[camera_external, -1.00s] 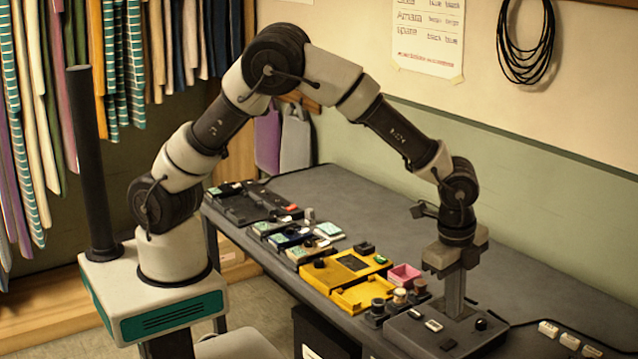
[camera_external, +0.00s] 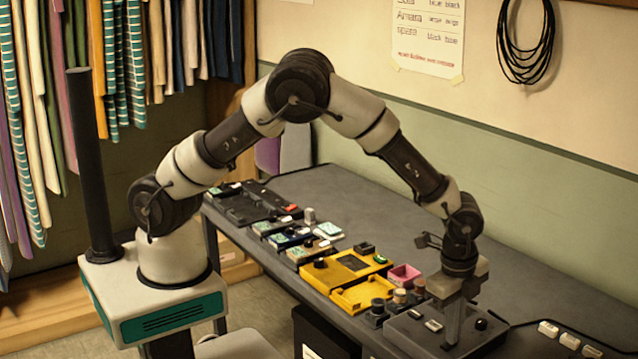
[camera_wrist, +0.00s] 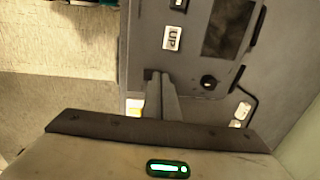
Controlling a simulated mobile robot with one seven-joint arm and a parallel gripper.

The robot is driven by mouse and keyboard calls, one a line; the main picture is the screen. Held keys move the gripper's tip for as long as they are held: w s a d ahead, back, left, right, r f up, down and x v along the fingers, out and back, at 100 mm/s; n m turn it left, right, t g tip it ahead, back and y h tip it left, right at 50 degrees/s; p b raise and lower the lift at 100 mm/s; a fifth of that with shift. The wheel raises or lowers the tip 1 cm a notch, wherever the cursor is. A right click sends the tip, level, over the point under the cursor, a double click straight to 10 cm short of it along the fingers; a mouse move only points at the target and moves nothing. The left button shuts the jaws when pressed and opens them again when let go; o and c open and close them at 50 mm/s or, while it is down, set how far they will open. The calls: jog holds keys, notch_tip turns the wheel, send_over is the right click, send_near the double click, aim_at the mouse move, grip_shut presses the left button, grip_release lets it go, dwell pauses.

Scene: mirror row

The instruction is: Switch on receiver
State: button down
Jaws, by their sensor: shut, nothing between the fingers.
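A grey box (camera_external: 408,334) with small switches and a black knob (camera_external: 481,324) sits at the near end of the table; I cannot read a receiver label on it. In the wrist view its grey panel (camera_wrist: 195,65) shows a white switch marked UP (camera_wrist: 172,38), a dark rectangle (camera_wrist: 230,28) and the black knob (camera_wrist: 209,81). My gripper (camera_external: 452,341) points down over the box, fingers shut and empty. In the wrist view the fingertips (camera_wrist: 157,74) are at the panel's near edge, below the UP switch. I cannot tell if they touch it.
A yellow unit (camera_external: 350,270), a pink open box (camera_external: 404,275) and several round knobs stand left of the grey box. Small boxes and a dark unit (camera_external: 250,205) lie farther along. White blocks (camera_external: 567,340) on a cable lie at right. The back tabletop is clear.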

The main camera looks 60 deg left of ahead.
jog(key=shift+f, duration=0.2)
jog(key=shift+s, duration=0.9)
jog(key=shift+r, duration=0.1)
notch_tip(320, 180, up, 14)
jog(key=p, duration=0.3)
jog(key=shift+s, duration=0.4)
jog(key=shift+b, duration=0.3)
